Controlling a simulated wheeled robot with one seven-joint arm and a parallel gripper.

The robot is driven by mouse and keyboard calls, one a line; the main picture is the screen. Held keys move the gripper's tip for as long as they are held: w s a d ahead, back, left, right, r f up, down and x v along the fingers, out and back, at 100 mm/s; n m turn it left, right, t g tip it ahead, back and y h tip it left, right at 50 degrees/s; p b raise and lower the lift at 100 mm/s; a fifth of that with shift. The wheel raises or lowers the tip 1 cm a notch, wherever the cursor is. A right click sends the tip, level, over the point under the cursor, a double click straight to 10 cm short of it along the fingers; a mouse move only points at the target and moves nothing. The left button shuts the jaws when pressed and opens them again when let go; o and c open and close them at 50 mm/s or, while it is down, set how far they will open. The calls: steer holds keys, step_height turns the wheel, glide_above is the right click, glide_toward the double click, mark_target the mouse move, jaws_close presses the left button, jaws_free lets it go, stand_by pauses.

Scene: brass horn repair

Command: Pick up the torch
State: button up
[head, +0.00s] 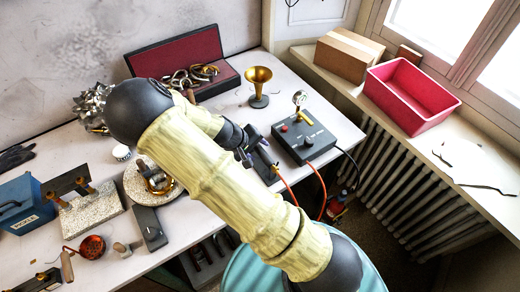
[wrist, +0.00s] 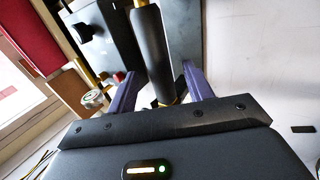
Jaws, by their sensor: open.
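The torch (wrist: 152,55) shows in the wrist view as a black cylindrical handle with brass-coloured parts at its ends. My gripper (wrist: 160,88) is open, with one purple finger on each side of the torch's handle. I cannot tell whether either finger touches it. In the head view my gripper (head: 247,145) is low over the right part of the bench, just left of the black control box (head: 306,137). My arm hides much of that spot, and the torch is hard to make out there.
A brass horn bell (head: 258,82) stands behind my gripper. An open red-lined case (head: 185,50) lies at the back. Orange hoses (head: 287,188) hang at the bench's front edge. A red bin (head: 408,97) and cardboard box (head: 347,55) sit on the sill. A blue toolbox (head: 22,205) is left.

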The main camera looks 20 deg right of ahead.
steer(key=shift+x, duration=1.3)
steer(key=c, duration=1)
